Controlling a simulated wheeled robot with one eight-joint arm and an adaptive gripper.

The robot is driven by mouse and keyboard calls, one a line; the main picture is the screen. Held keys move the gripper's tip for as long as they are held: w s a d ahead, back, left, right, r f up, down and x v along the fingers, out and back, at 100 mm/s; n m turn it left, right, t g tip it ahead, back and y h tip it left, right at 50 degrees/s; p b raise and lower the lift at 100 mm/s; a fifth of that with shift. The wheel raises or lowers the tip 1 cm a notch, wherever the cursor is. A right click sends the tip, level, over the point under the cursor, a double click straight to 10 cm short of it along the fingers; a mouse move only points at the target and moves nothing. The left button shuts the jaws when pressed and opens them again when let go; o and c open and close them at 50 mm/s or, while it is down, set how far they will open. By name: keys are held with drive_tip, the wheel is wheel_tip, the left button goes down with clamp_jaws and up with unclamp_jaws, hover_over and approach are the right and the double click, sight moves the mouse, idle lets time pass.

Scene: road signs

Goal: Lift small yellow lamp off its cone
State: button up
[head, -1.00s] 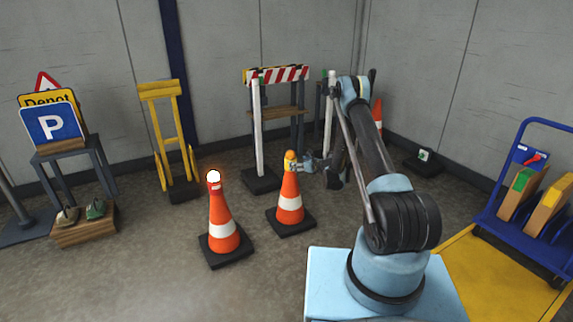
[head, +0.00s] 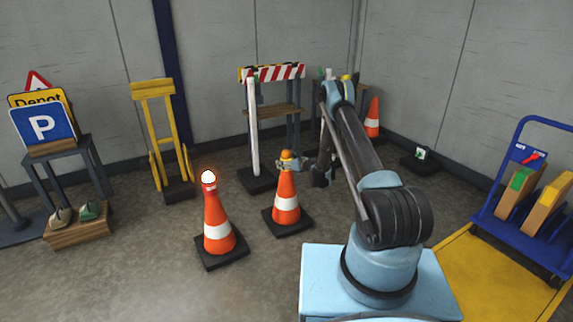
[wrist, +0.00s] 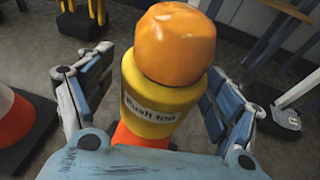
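The small yellow lamp (wrist: 155,100) has an orange dome and a yellow body with a printed label. It sits upright on top of an orange and white cone (head: 286,203), and a bit of the cone's orange shows under it in the wrist view. My gripper (head: 285,163) is at lamp height, with one finger on each side of the lamp body. In the wrist view, my gripper (wrist: 160,100) is open, and narrow gaps show beside the lamp's lower body. Whether either finger touches the lamp is hard to tell.
Another cone (head: 219,230) with a lit lamp (head: 208,177) stands to the left. A white post (head: 254,130) and a striped barrier (head: 272,72) stand behind. A yellow stand (head: 157,120) is at the back left. A blue trolley (head: 500,215) is at right. Floor in front is clear.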

drive_tip(key=shift+d, duration=0.1)
drive_tip(key=c, duration=1.2)
drive_tip(key=shift+o, duration=0.2)
drive_tip(key=shift+r, duration=5)
